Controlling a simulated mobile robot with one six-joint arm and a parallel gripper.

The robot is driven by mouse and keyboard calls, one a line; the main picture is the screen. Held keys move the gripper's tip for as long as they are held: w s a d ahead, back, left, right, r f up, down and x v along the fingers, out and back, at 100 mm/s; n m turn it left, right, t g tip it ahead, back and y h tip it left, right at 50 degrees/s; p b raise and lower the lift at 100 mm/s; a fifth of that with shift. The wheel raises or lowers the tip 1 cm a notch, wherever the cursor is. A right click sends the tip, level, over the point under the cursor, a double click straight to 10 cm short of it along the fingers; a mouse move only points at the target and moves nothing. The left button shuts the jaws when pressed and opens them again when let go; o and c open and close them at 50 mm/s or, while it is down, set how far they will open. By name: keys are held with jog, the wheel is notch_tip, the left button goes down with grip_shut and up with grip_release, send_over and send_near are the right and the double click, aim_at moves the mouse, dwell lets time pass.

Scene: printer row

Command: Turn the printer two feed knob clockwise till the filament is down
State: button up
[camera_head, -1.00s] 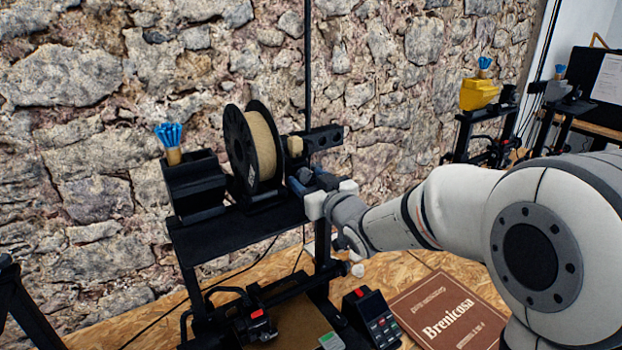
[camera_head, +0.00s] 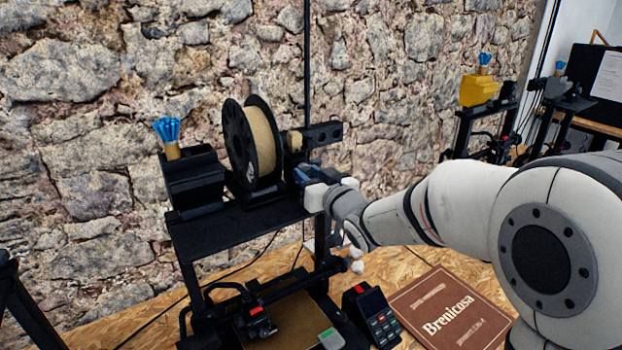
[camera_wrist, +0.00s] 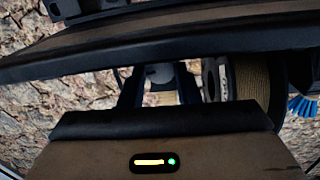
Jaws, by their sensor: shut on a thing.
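The printer (camera_head: 240,222) in front of me has a black frame with a tan filament spool (camera_head: 262,143) on top. The spool also shows at the right in the wrist view (camera_wrist: 252,78). My gripper (camera_head: 308,178) is at the right of the spool, at the top bar's right end. In the wrist view my gripper (camera_wrist: 160,88) has its two dark blue fingers either side of a small round grey feed knob (camera_wrist: 160,73), shut on it. In the head view the knob is hidden by my gripper. I cannot tell how far the filament is down.
A keypad unit (camera_head: 376,318) and a brown Brenicosa box (camera_head: 449,308) lie on the wooden bench. A stone wall is behind.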

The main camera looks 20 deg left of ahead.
jog(key=m, duration=0.3)
dwell(0.4)
jog(key=o, duration=1)
jog(key=shift+b+v, duration=1.25)
jog(key=shift+v, duration=2.7)
jog(key=shift+r, duration=0.15)
